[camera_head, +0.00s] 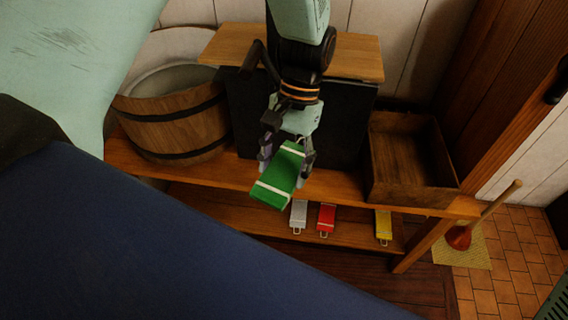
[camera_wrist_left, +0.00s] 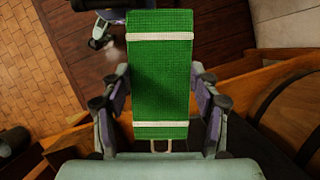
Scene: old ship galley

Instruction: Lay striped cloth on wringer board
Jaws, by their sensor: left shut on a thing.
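The striped cloth is a folded green block with white bands and a small loop (camera_head: 276,180). It also fills the middle of the left wrist view (camera_wrist_left: 160,80). My left gripper (camera_head: 284,168) is shut on it and holds it tilted, in front of the black panel and above the shelf's front edge in the head view. The wringer board seems to be the flat, bare wooden board (camera_head: 352,57) on top of the dark panel, behind the gripper; my left arm covers part of it. My right gripper is not seen.
A wooden tub (camera_head: 178,122) stands left and an open wooden box (camera_head: 412,185) right on the upper shelf (camera_head: 340,190). Grey (camera_head: 299,216), red (camera_head: 326,219) and yellow (camera_head: 383,226) folded cloths lie on the lower shelf. A plunger (camera_head: 460,237) stands on a mat at right.

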